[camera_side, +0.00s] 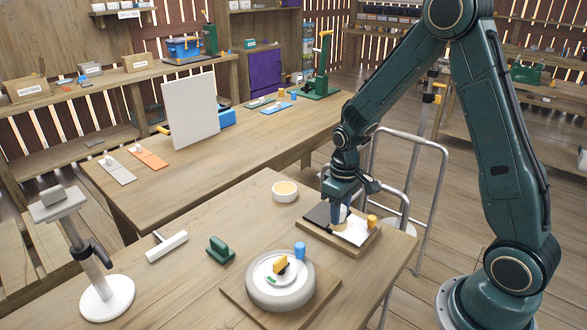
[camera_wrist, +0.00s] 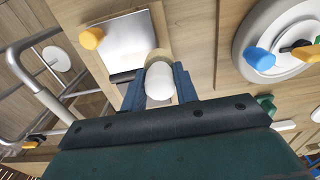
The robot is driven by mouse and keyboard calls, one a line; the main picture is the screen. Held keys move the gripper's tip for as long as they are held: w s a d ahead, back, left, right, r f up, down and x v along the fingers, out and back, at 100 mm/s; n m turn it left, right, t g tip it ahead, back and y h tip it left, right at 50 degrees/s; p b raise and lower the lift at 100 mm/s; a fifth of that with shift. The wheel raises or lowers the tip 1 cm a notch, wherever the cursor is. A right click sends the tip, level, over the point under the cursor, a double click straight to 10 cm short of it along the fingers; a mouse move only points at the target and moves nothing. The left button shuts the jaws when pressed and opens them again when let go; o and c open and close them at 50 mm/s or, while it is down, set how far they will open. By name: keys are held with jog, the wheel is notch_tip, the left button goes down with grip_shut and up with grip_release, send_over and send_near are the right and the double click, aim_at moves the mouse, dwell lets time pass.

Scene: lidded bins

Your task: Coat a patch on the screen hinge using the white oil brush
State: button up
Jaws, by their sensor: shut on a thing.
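My gripper (camera_side: 342,203) is shut on a white, round-ended object, the white brush (camera_wrist: 159,82), seen between the two blue fingers in the wrist view (camera_wrist: 160,88). Its lower end is hard to make out. The gripper is low over a wooden board (camera_side: 346,252) bearing a dark panel (camera_side: 318,214) and a pale shiny plate (camera_side: 352,231), likely the screen hinge. The plate also shows in the wrist view (camera_wrist: 126,38), with an orange knob (camera_wrist: 92,38) at its edge. I cannot tell whether the brush touches the board.
A white bowl with tan contents (camera_side: 285,191) stands behind and left of the board. A round grey turntable (camera_side: 281,291) with a blue peg (camera_side: 299,250) is in front. A green block (camera_side: 220,250) and white T-shaped tool (camera_side: 167,246) lie left. A stand (camera_side: 108,299) is far left.

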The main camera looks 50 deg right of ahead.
jog(key=shift+r, duration=2.6)
jog(key=shift+f, duration=0.15)
jog(key=shift+f, duration=3.6)
jog(key=shift+d+f, duration=0.35)
jog(key=shift+d, duration=3.35)
jog(key=shift+a, duration=3.6)
jog(key=shift+a+r, duration=0.1)
jog(key=shift+r, duration=3.95)
